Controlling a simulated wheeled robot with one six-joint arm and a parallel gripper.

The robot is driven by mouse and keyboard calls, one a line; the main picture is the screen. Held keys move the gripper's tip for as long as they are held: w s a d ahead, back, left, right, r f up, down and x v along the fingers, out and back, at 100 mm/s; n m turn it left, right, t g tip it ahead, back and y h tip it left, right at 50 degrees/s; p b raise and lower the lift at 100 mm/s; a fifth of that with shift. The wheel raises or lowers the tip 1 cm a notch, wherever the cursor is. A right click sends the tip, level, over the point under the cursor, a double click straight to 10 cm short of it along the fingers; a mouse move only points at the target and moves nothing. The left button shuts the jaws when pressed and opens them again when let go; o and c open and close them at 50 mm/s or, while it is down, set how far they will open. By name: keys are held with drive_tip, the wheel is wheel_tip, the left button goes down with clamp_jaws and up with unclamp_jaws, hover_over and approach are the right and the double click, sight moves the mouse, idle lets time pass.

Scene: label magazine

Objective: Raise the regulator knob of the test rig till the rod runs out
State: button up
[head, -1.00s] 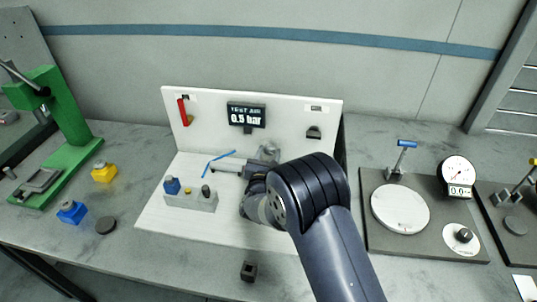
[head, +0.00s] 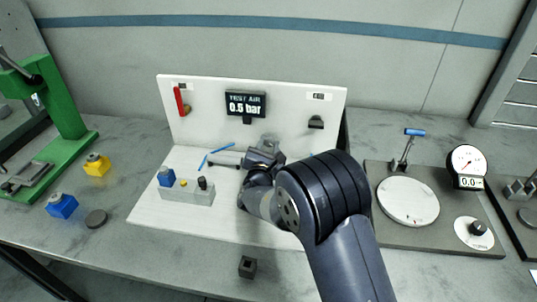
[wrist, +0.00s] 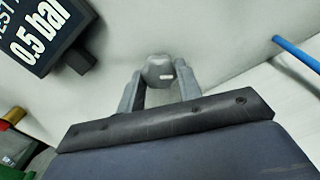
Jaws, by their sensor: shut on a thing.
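The white test rig (head: 172,222) has an upright back panel and a base plate. Its dark display (head: 246,105) reads 0.5 bar and shows in part in the wrist view (wrist: 38,35). My gripper (wrist: 159,82) is shut on the grey regulator knob (wrist: 158,68), with one finger on each side of it, in front of the panel. In the head view my gripper (head: 265,149) hides most of the knob. A grey cylinder (head: 228,158) lies left of it with a blue tube; I cannot make out its rod.
A valve block (head: 187,191) with a blue cap stands on the rig's base. A red lever (head: 179,100) is on the panel. A green press (head: 66,105) stands left, a gauge (head: 467,160) and round plate (head: 408,201) right. Blue and yellow blocks lie at left.

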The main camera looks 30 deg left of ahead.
drive_tip(key=shift+m+b, duration=0.3)
drive_tip(key=shift+b, duration=0.15)
drive_tip(key=o, duration=1)
drive_tip(key=shift+c, duration=0.2)
drive_tip(key=shift+b+v, duration=0.7)
drive_tip(key=shift+v, duration=3.05)
